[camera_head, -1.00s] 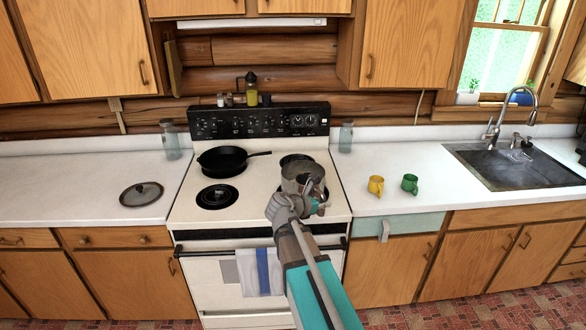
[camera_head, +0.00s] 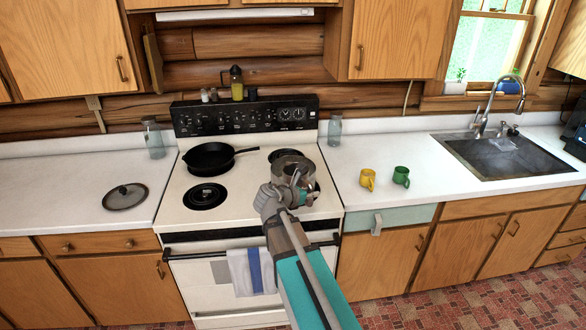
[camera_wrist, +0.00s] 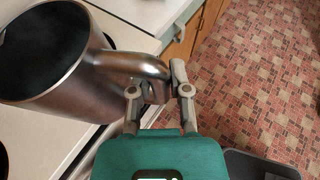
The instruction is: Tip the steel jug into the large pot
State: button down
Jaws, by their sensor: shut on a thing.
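The steel jug (camera_wrist: 45,60) fills the upper left of the wrist view, with its mouth toward the camera. Its inside is dark, so I cannot tell what it holds. My gripper (camera_wrist: 158,95) is shut on the jug's handle (camera_wrist: 140,66), with one finger on each side. In the head view my gripper (camera_head: 299,184) is above the right front of the stove. A steel vessel (camera_head: 293,162) shows there just beyond it. Jug and large pot cannot be clearly told apart there, and my arm hides part of that spot.
A black frying pan (camera_head: 208,157) sits on the left rear burner. A lid (camera_head: 125,196) lies on the left counter. A yellow mug (camera_head: 367,179) and a green mug (camera_head: 401,176) stand on the right counter. Glass bottles (camera_head: 153,139) stand beside the stove. The front left burner (camera_head: 204,196) is bare.

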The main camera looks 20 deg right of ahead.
jog(key=shift+w+d, duration=0.1)
dwell(0.3)
jog(key=w+d+r+m+g+p, duration=0.1)
jog(key=w+d, duration=0.5)
jog(key=shift+w+d+r+m+g+h, duration=0.2)
jog(key=shift+d+r+m+g+h, duration=0.05)
jog(key=shift+d+m+g+h, duration=0.15)
jog(key=shift+w+r+p, duration=0.1)
jog(key=shift+p, duration=0.25)
